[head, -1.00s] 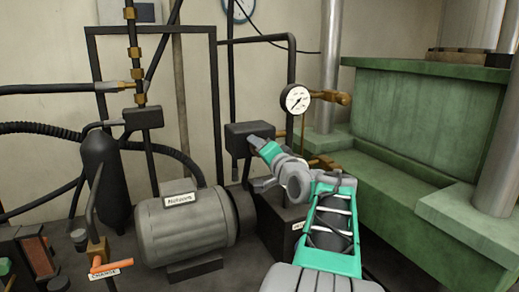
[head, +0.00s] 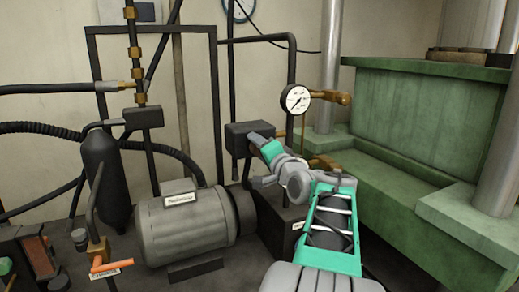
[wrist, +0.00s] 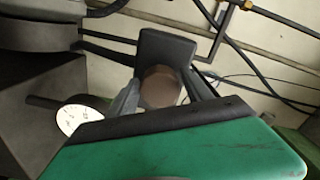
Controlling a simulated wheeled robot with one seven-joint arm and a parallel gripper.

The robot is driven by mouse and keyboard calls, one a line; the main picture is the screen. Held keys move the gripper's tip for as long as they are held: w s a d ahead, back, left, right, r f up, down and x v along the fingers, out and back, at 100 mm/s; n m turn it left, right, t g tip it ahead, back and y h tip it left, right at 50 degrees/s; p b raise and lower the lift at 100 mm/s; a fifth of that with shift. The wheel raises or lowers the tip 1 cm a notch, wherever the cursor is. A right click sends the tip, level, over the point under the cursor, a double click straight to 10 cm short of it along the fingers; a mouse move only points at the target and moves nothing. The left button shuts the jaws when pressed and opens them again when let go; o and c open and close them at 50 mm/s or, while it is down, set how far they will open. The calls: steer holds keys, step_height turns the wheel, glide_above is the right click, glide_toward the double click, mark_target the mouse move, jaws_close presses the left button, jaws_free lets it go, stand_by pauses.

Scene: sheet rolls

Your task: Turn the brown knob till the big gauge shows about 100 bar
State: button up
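The brown knob (wrist: 160,88) is round and shows in the middle of the wrist view, in front of a dark block. My gripper (wrist: 161,82) has one finger on each side of it, and both appear to touch it. In the head view my gripper (head: 254,139) reaches the right side of a dark valve box (head: 238,136); the knob is hidden there. The big gauge (head: 296,99), white with a dark needle, stands right of and above the gripper. Its numbers are too small to read. It also shows in the wrist view (wrist: 80,117), partly covered.
A grey motor (head: 185,225) stands left of my arm. A green press (head: 420,130) fills the right. Dark pipes run up the wall behind. An orange-handled lever (head: 108,267) is at the front left.

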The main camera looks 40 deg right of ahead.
steer(key=shift+o, duration=0.9)
steer(key=b+v, duration=0.2)
steer(key=v, duration=0.5)
steer(key=shift+s, duration=0.4)
steer(key=shift+a+r, duration=0.1)
steer(key=shift+a, duration=0.05)
